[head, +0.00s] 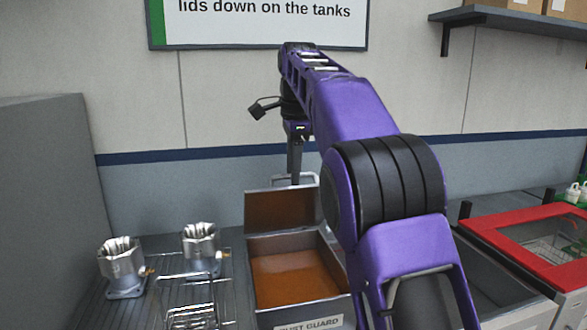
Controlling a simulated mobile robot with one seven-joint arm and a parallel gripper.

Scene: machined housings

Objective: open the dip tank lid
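The dip tank (262,298) is a grey metal box with orange-brown liquid inside and a label ending in "UST GUARD" on its front. Its lid (280,211) stands raised at the tank's back edge, its brown-tinted inner face toward me. A pale handle (281,178) shows at the lid's top edge. My gripper (295,175) points down just behind or at that handle. The lid's top edge hides its tips, so I cannot tell whether it touches or holds the handle. My purple arm covers the tank's right side.
Two machined housings (122,265) (201,247) stand left of the tank beside a wire basket (196,300). A tall grey block (45,200) bounds the left. A red-framed lid or tank top (490,226) lies at right. A wall shelf (500,18) holds cartons at upper right.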

